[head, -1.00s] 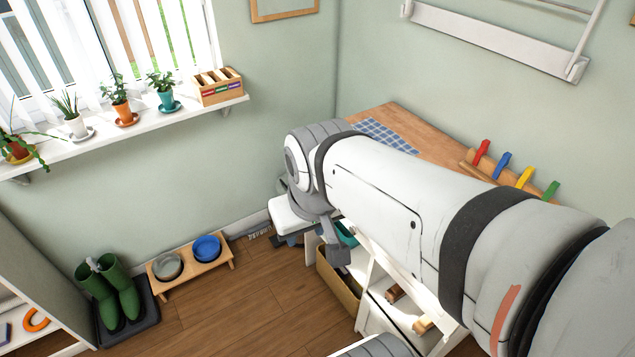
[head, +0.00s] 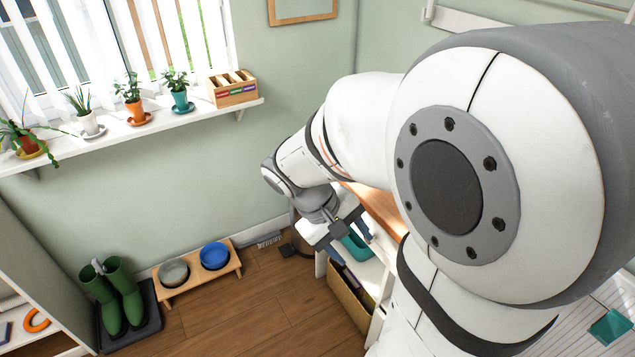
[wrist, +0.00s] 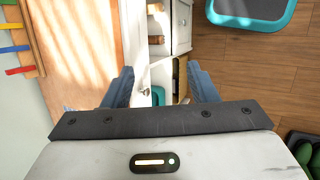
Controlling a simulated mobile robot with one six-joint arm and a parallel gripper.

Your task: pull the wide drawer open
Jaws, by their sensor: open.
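My gripper (wrist: 160,88) is open and empty in the wrist view, with its two blue-grey fingers spread above the side of a white storage unit (wrist: 160,74). In the head view my gripper (head: 348,230) hangs over the far end of the same unit (head: 379,272), beside the wooden worktop. A pale front panel (wrist: 181,28) shows beyond the fingers in the wrist view. I cannot tell whether it is the wide drawer. No drawer handle is clearly visible, and my arm hides much of the unit in the head view.
The wooden worktop (wrist: 80,50) lies left of the fingers in the wrist view. A teal bin (head: 356,246) and a brown box (head: 350,300) sit in the unit. A teal-rimmed tray (wrist: 252,14) lies on the floor. Bare floor (head: 250,310) lies left of the unit.

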